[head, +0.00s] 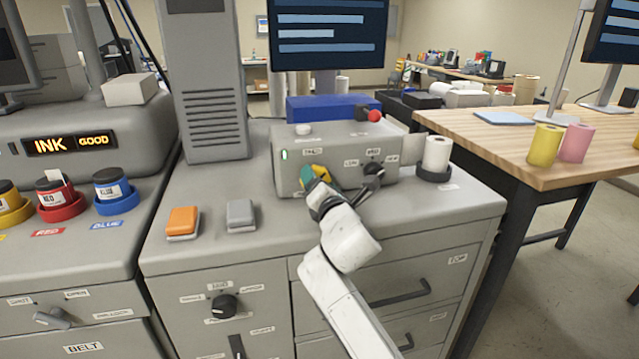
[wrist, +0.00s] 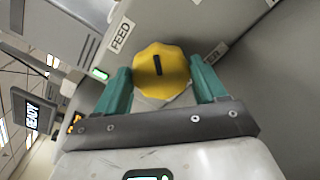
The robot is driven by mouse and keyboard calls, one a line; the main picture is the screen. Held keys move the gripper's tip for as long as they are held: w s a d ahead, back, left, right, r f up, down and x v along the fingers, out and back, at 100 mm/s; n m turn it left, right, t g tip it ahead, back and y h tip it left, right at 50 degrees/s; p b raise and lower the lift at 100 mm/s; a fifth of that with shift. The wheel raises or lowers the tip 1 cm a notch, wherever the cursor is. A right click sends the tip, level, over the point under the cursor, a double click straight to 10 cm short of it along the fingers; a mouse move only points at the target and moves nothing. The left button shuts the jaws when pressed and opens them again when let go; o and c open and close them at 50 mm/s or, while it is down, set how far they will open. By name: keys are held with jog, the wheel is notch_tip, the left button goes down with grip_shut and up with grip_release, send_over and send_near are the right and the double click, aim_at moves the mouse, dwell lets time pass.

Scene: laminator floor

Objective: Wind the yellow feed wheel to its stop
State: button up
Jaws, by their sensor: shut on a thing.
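The yellow feed wheel (wrist: 161,72) is a scalloped knob with a dark pointer mark, on the front of the grey laminator (head: 290,165). A FEED label (wrist: 121,36) is beside it in the wrist view. My gripper (wrist: 161,80) has its two green fingers on either side of the wheel, shut on it. In the head view my gripper (head: 318,184) is at the laminator's front, and it hides much of the wheel (head: 324,174).
A black knob (head: 373,170) is on the laminator's front, right of the wheel. A white roll (head: 437,153) stands at its right. Orange (head: 182,222) and grey (head: 240,213) pads lie on the cabinet top at left. A lit green indicator (wrist: 100,74) shows beside FEED.

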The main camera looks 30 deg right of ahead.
jog(key=m, duration=0.5)
jog(key=shift+d+f+m+b, duration=0.1)
jog(key=shift+f+m+b, duration=0.2)
jog(key=shift+b, duration=0.1)
jog(key=m+b, duration=0.2)
jog(key=m, duration=0.4)
jog(key=shift+f, duration=0.2)
jog(key=m, duration=0.2)
jog(key=m+b, duration=0.1)
jog(key=m, duration=0.1)
jog(key=m+b, duration=0.1)
jog(key=m, duration=0.1)
jog(key=shift+f+m, duration=0.25)
jog(key=shift+m, duration=0.05)
jog(key=shift+m+b, duration=1.1)
jog(key=shift+m, duration=1.4)
jog(key=o, duration=1)
jog(key=shift+r, duration=0.1)
jog(key=v, duration=1)
jog(key=shift+s+a+b, duration=0.25)
jog(key=shift+s+b, duration=0.1)
jog(key=shift+b, duration=0.1)
